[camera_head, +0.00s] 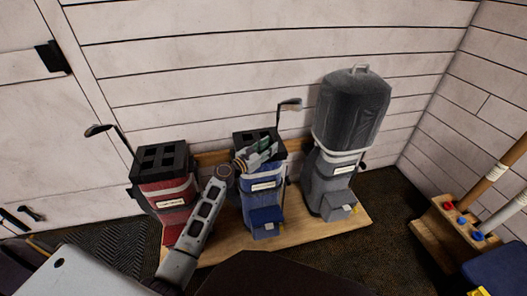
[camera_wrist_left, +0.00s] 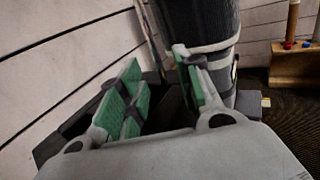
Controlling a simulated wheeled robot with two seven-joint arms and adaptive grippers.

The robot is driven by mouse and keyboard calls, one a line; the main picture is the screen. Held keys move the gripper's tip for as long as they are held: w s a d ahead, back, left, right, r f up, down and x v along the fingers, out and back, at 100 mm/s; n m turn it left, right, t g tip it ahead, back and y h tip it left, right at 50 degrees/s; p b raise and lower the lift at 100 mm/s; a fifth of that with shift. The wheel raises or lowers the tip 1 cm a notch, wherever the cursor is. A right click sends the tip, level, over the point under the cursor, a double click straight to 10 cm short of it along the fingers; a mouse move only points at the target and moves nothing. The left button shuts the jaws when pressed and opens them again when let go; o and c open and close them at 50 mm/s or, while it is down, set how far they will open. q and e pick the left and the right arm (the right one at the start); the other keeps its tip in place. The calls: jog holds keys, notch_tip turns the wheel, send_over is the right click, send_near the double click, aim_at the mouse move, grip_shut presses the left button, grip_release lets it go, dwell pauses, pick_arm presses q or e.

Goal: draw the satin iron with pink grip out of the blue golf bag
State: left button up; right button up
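The blue golf bag (camera_head: 262,188) stands in the middle of a low wooden platform, with a dark divided top. One iron (camera_head: 290,105) sticks up from its back right, head uppermost; its grip is hidden inside the bag, so I cannot see its colour. My left gripper (camera_head: 267,152) is over the bag's top, in front of the iron's shaft. In the left wrist view the green-padded fingers (camera_wrist_left: 163,92) are apart with nothing held between them. The shaft (camera_wrist_left: 150,38) rises beyond the fingers. My right gripper is not in view.
A red bag (camera_head: 168,198) with another club (camera_head: 100,130) stands to the left. A grey bag with a dark hood (camera_head: 351,110) stands close on the right. A white plank wall (camera_head: 220,70) is behind. A wooden rack (camera_head: 436,228) is at far right.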

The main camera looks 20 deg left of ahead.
pick_arm(q)
jog(key=shift+x, duration=1)
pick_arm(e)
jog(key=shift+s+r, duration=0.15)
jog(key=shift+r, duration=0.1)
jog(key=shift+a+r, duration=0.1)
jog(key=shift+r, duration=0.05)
pick_arm(q)
jog(key=c, duration=0.6)
grip_shut()
jog(key=shift+w+r+p, duration=0.1)
jog(key=shift+r+p, duration=2.35)
jog(key=shift+r, duration=0.25)
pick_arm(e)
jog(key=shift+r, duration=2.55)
